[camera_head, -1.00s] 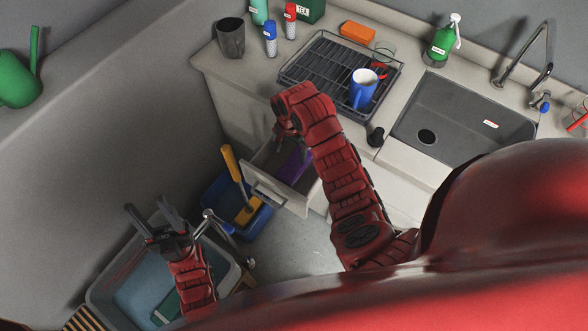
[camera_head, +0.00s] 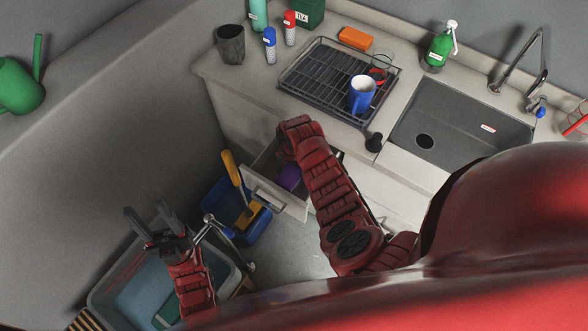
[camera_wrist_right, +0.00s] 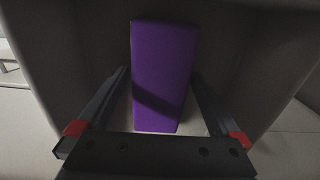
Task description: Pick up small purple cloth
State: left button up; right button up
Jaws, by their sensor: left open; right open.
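The small purple cloth (camera_head: 289,178) lies in the open drawer (camera_head: 275,200) below the counter, partly covered by my right arm in the head view. In the right wrist view the purple cloth (camera_wrist_right: 162,70) looks like a folded, long block. My right gripper (camera_wrist_right: 160,74) is open, with one finger on each side of the cloth's near part; I cannot tell if they touch it. In the head view its fingers are hidden behind my right wrist. My left gripper (camera_head: 145,211) is open and empty above the grey-blue tub (camera_head: 110,305) at the lower left.
A blue bucket (camera_head: 252,231) with a yellow-handled tool stands left of the drawer. Above are the counter edge, a dish rack (camera_head: 310,85) with a blue mug (camera_head: 361,95), and a sink (camera_head: 463,135). The drawer walls closely surround the right gripper.

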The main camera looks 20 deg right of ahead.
aim_at(292, 170)
jog(key=shift+f, duration=0.2)
jog(key=shift+c, duration=0.2)
jog(key=c, duration=1.1)
jog(key=shift+r, duration=0.1)
jog(key=shift+w+r, duration=0.15)
jog(key=shift+r, duration=0.4)
notch_tip(292, 170, up, 6)
jog(key=shift+r+b, duration=0.1)
jog(key=shift+b, duration=1.1)
notch_tip(292, 170, up, 21)
jog(key=p, duration=0.9)
jog(key=shift+f+p, duration=0.2)
jog(key=shift+p, duration=0.1)
